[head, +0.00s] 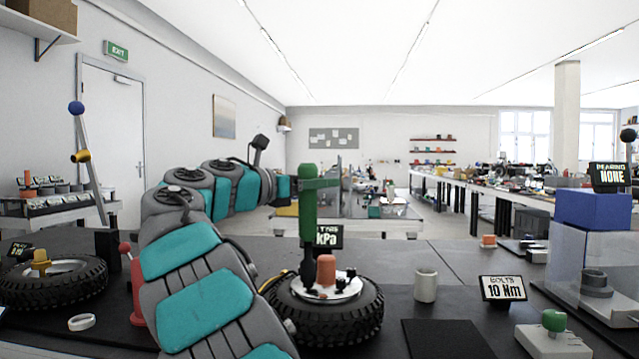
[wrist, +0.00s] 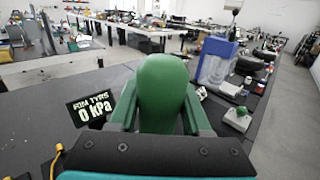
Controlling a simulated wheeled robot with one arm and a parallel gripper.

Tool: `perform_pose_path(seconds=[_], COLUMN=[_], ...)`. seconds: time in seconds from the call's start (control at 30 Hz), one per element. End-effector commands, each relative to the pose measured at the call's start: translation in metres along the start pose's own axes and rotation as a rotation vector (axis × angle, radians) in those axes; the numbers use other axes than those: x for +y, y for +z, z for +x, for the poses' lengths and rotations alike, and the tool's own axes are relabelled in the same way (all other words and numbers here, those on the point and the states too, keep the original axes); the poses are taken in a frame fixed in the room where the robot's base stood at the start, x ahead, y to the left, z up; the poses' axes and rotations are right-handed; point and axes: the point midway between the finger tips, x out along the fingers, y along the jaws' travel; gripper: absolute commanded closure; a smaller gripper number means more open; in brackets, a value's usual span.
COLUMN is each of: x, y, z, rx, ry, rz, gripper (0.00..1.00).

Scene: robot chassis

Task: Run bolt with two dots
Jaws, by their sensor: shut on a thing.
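My gripper (head: 303,187) is shut on the green handle of an upright tool (head: 309,225). The handle (wrist: 163,85) fills the middle of the wrist view between the fingers. The tool's dark shaft reaches down to the left rear side of the hub plate (head: 325,292) on a wheel (head: 335,322). I cannot tell whether its tip sits on a bolt. An orange-pink cap (head: 326,268) stands mid-hub, with several dark bolts (head: 350,273) around it. Dots on the bolts are too small to make out. The wrist view hides the wheel behind the tool and gripper.
A "BOLTS 10 Nm" sign (head: 503,288) and a pale cup (head: 426,285) stand right of the wheel. A kPa sign (head: 328,237) stands behind the tool. A green-knobbed block (head: 553,340) is at front right. Another wheel (head: 52,285) lies at left.

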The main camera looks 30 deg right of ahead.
Motion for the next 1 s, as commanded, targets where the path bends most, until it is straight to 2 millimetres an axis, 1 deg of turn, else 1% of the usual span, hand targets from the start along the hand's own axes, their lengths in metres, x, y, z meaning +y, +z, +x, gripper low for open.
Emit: perform_pose_path(seconds=[0.03, 0.57, 1.0], x=[0.001, 0.001, 0.003], y=[-0.003, -0.003, 0.039], z=[0.001, 0.001, 0.000], rx=[0.004, 0.007, 0.000], ry=[-0.001, -0.001, 0.004], rz=[-0.004, -0.005, 0.000], gripper=[1.00, 1.00, 1.00])
